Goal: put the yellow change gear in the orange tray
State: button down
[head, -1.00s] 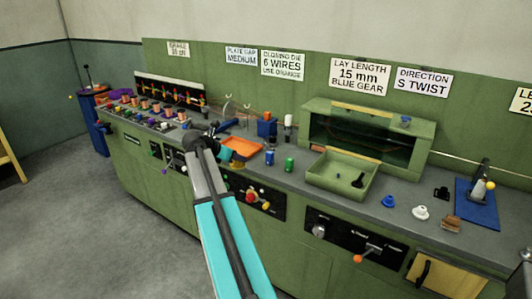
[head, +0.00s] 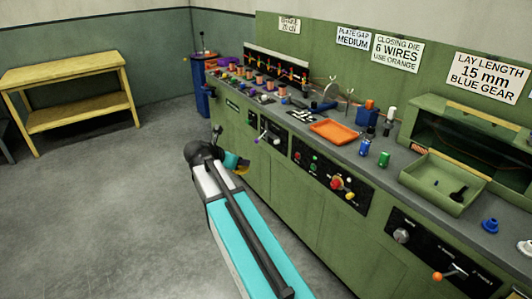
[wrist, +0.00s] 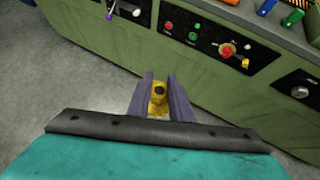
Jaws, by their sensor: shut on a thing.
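The yellow change gear (wrist: 158,92) is held between the two purple-grey fingers of my gripper (wrist: 159,95) in the wrist view. In the head view my gripper (head: 240,168) hangs in front of the bench, with a bit of the yellow gear showing at its tip. The orange tray (head: 333,132) lies on the bench top, behind and to the right of my gripper. The tray looks empty. In the wrist view a small orange strip at the top right edge may be part of it; I cannot tell.
A green bench (head: 300,190) with control panels runs along the right. A green bin (head: 435,185) is further right. A yellow table (head: 70,85) stands at the left. The floor between is clear.

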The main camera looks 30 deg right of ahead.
jog(key=s+a+f+n+t, duration=0.1)
jog(key=s+a, duration=0.3)
jog(key=a, duration=0.6)
jog(key=s+a+f+n+t+y, duration=0.1)
jog(key=s+a, duration=0.3)
jog(key=a, duration=0.6)
jog(key=shift+a+f+n, duration=0.2)
jog(key=shift+f+n, duration=0.1)
